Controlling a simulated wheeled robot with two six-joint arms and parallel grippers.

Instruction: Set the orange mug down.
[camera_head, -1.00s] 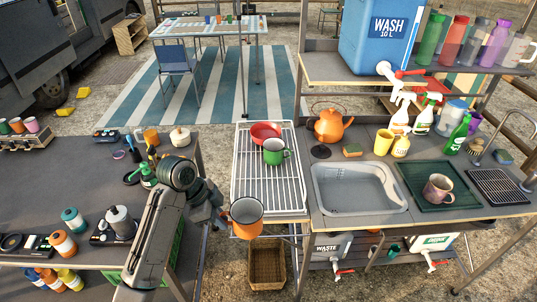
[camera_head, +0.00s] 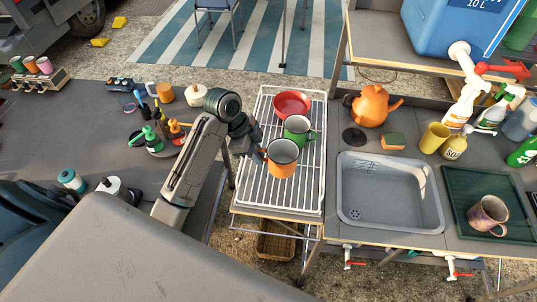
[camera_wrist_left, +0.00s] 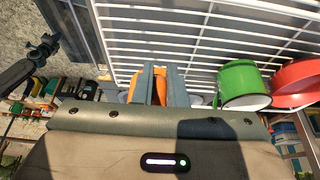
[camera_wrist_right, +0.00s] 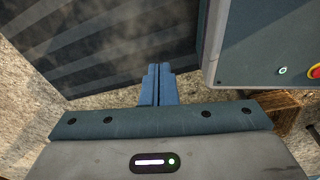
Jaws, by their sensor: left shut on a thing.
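The orange mug (camera_head: 283,162) is upright over the white wire rack (camera_head: 272,203), just in front of the green mug (camera_head: 297,127). My left gripper (camera_head: 262,153) is shut on its left side, at the handle side. In the left wrist view, part of the orange mug (camera_wrist_left: 138,84) shows behind the fingers (camera_wrist_left: 166,84), with the rack wires beyond. I cannot tell whether the mug's base touches the wires. My right gripper (camera_wrist_right: 158,84) shows only in its own wrist view, with its fingers together and nothing between them.
A red bowl (camera_head: 292,103) sits at the rack's back, behind the green mug. The rack's front part is clear. A grey sink (camera_head: 390,195) lies to the right, with an orange kettle (camera_head: 371,105) behind it. A dark table (camera_head: 60,130) stands left.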

